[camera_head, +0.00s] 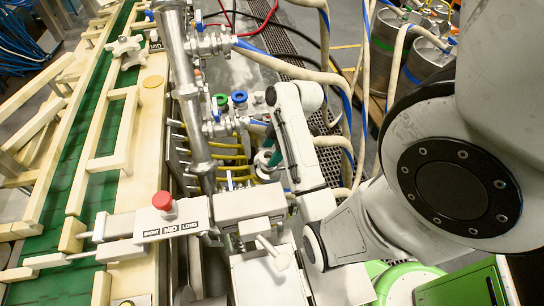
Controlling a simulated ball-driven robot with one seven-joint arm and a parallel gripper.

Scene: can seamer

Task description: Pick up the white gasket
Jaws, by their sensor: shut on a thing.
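My gripper (273,157) is at the far end of my white arm, low over the gap beside the can seamer in the middle of the view. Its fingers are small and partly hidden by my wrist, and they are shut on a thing. A small pale ring, which looks like the white gasket (263,161), shows at the fingertips. Its exact outline and how it sits in the jaws are hard to make out.
Steel pipes and valves (205,45) stand just left of my gripper, with pale hoses (285,70) around it. The seamer's selector box with a red button (163,201) is in front. A green conveyor (75,155) runs along the left. Kegs (430,60) stand at back right.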

